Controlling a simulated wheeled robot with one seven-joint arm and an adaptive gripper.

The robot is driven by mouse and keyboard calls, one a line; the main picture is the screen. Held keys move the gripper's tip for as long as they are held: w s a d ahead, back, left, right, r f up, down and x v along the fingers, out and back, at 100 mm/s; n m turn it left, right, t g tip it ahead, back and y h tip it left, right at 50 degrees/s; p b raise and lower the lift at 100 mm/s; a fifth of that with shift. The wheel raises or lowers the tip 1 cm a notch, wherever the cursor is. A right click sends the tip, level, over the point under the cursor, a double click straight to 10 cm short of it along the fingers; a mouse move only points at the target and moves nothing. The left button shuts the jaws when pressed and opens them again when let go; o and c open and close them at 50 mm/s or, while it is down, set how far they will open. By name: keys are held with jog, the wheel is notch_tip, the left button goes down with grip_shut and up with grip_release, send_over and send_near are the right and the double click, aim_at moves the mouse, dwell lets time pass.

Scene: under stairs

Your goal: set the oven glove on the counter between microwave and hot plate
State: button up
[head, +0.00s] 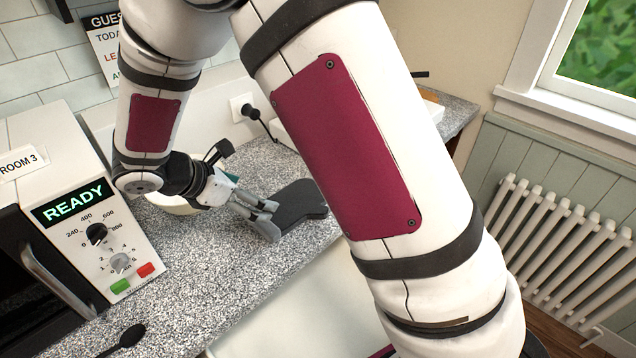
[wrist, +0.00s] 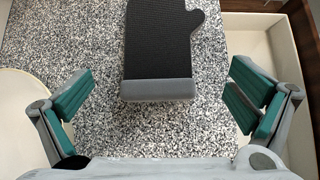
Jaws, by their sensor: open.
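The oven glove (head: 298,203) is dark, with a black textured face and a grey cuff. It lies flat on the speckled counter (head: 190,265), to the right of the microwave (head: 60,150) with its lit READY display. In the wrist view the glove (wrist: 160,45) lies ahead, with its cuff nearest me and its thumb to the upper right. My gripper (head: 262,218) is at the cuff end, low over the counter. The wrist view shows my gripper (wrist: 158,98) open and empty, teal pads wide on either side of the cuff. My arm hides much of the counter's right part; I cannot make out the hot plate.
A pale round dish (wrist: 22,120) is left of my gripper, partly hidden in the head view. A pale open drawer (wrist: 285,45) lies along the counter's edge. A black spoon (head: 125,340) lies before the microwave. A radiator (head: 570,250) stands at right.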

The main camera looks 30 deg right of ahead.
jog(key=s+d+r+m+g+y, duration=0.1)
jog(key=s+d+r+m+y, duration=0.1)
jog(key=s+d+r+m, duration=0.35)
jog(key=s+d+r+m+y, duration=0.1)
jog(key=s+d+r+m, duration=0.1)
jog(key=s+r+m, duration=0.5)
jog(key=s+r+m+t+y, duration=0.1)
jog(key=s+r+m+y, duration=0.1)
jog(key=s+r+m, duration=0.1)
jog(key=s+r+m+t+y, duration=0.2)
jog(key=s+m, duration=0.3)
jog(key=s, duration=0.3)
jog(key=shift+s+r+m+t+y, duration=0.3)
jog(key=shift+r+m+y, duration=0.05)
jog(key=shift+r+y, duration=0.4)
jog(key=shift+d, duration=0.15)
